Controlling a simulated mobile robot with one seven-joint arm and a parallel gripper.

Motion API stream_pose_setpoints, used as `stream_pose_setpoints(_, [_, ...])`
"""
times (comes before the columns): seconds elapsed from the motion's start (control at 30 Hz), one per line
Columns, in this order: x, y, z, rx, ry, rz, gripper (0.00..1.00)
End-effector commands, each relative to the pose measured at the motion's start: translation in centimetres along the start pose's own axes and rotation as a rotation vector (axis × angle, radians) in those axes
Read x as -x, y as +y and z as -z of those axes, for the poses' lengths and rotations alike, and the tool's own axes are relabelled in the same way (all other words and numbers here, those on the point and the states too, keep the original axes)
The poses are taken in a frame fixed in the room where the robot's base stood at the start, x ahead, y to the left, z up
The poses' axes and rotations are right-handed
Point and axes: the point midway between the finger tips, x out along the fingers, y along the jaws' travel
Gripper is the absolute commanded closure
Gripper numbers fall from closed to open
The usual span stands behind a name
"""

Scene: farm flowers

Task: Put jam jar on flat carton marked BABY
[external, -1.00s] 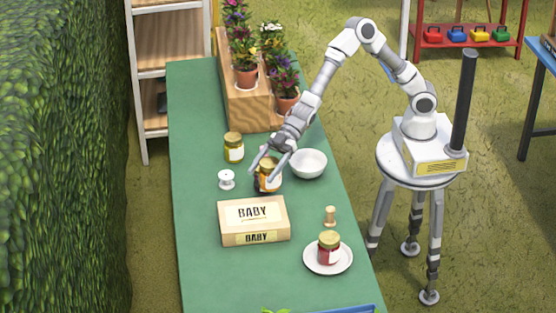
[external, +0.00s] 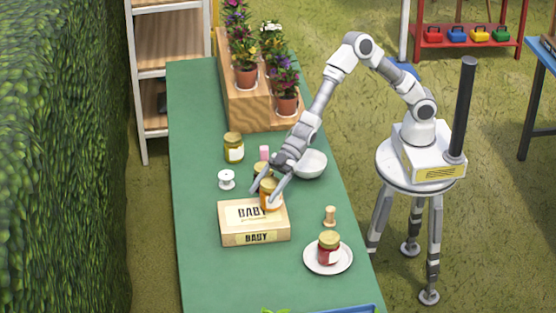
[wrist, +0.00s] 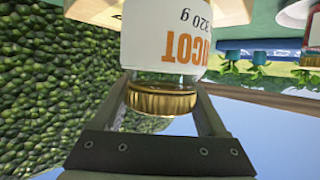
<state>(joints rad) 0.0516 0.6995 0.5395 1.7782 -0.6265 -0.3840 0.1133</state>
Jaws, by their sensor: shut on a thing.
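A jam jar (external: 270,190) with orange contents and a gold lid is held between the fingers of my gripper (external: 262,196). In the wrist view the jar (wrist: 165,45) appears upside down, its white label partly reading "ICOT" and "320 g", with the gold lid between the fingers. The flat carton marked BABY (external: 238,224) lies on the green table. In the external view the jar overlaps the carton's back right part and covers some of its lettering. I cannot tell whether the jar touches the carton top.
A red jam jar (external: 329,250) stands on a white plate (external: 316,268), with a small wooden piece (external: 330,215) behind it. A yellow-green jar (external: 233,148), white spool (external: 227,179), white bowl (external: 311,164) and pink object (external: 264,153) are around. The table (external: 215,285) is clear at front left.

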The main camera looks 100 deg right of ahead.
Motion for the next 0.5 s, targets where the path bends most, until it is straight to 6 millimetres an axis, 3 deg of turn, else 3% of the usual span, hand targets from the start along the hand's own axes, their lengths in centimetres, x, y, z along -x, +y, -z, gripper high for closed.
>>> stream_pose_setpoints(0.03, [-0.08,0.01,-0.22,-0.001,0.0,0.0,0.24])
stream_pose_setpoints(0.17, [-0.04,0.01,-0.13,-0.001,0.0,0.0,0.0])
stream_pose_setpoints(0.5, [0.17,0.01,0.4,0.0,0.0,0.0,0.0])
